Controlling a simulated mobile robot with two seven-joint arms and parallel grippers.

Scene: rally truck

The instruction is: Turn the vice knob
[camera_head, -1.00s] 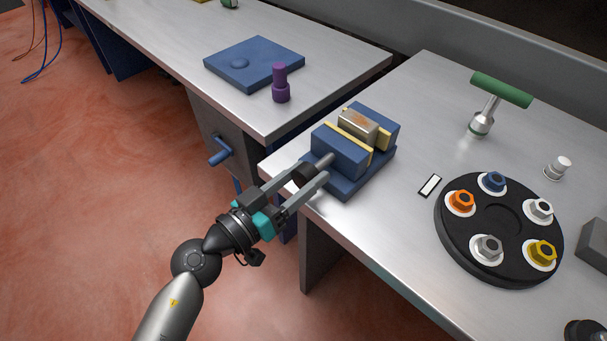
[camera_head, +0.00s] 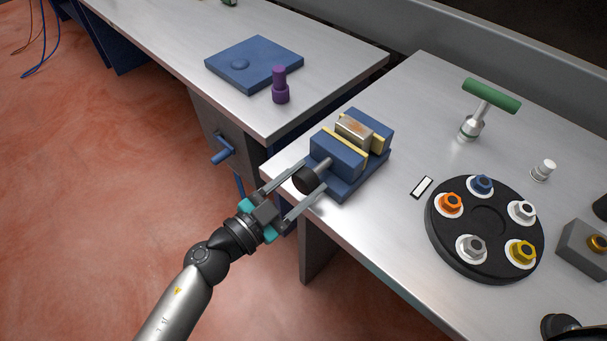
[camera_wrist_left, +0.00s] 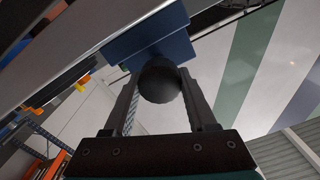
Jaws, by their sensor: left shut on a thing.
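The blue vice (camera_head: 338,155) sits at the near left corner of the right workbench and has yellow jaw edges. A metal block (camera_head: 354,131) is between its jaws. The round black vice knob (camera_head: 305,181) is on the vice's near end, on a grey shaft. My left gripper (camera_head: 306,181) is shut on the knob, one finger on each side. The left wrist view shows the knob (camera_wrist_left: 160,81) between the fingertips, with the vice's blue underside (camera_wrist_left: 150,38) behind it. My right gripper is not in view.
A black round tray (camera_head: 437,238) with several coloured nuts is on the bench to the right. A green-handled tool (camera_head: 490,96) stands behind it. A purple peg (camera_head: 280,86) and a blue plate (camera_head: 254,64) are on the left bench. The bench edge is under the gripper.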

